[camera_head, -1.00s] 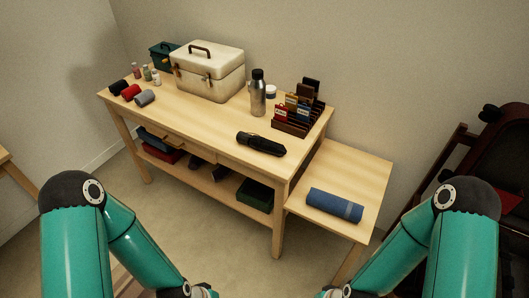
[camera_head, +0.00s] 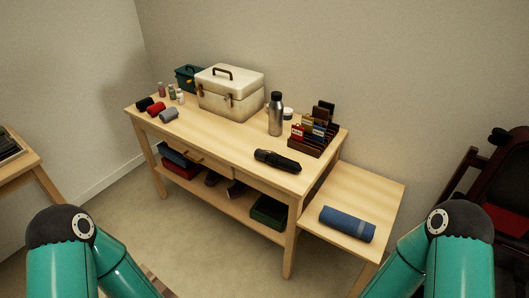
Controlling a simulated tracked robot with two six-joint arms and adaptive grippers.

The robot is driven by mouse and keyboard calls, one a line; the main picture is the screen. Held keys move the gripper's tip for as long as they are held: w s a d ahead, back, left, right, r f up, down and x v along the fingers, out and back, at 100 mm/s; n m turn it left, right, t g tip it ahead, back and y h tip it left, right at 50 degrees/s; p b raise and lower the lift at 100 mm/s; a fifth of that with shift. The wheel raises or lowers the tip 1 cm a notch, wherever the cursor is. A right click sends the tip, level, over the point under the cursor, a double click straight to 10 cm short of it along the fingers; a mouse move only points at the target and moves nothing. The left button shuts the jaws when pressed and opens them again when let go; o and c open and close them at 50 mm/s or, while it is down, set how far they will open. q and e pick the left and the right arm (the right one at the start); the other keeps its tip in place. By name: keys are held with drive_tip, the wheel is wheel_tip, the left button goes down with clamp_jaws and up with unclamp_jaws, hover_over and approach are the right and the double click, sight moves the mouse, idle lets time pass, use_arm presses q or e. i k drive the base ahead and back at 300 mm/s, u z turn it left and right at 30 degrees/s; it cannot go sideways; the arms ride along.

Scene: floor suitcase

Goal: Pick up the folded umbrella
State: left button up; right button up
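The folded umbrella (camera_head: 277,161) is black and lies on its side near the front edge of the wooden table (camera_head: 225,135), right of the middle. Nothing touches it from above. My two teal arms show at the bottom left and bottom right corners. Both grippers are below the picture, so their state is hidden, and neither is at the umbrella.
Behind the umbrella stand a steel bottle (camera_head: 275,116) and a wooden card rack (camera_head: 310,145). A cream case (camera_head: 229,97) stands farther back. A rolled blue mat (camera_head: 346,224) lies on the lower side table (camera_head: 365,190). A dark red chair (camera_head: 500,190) stands at right.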

sight(276, 160)
drive_tip(key=u, duration=0.3)
drive_tip(key=i, duration=0.85)
drive_tip(key=u, duration=0.25)
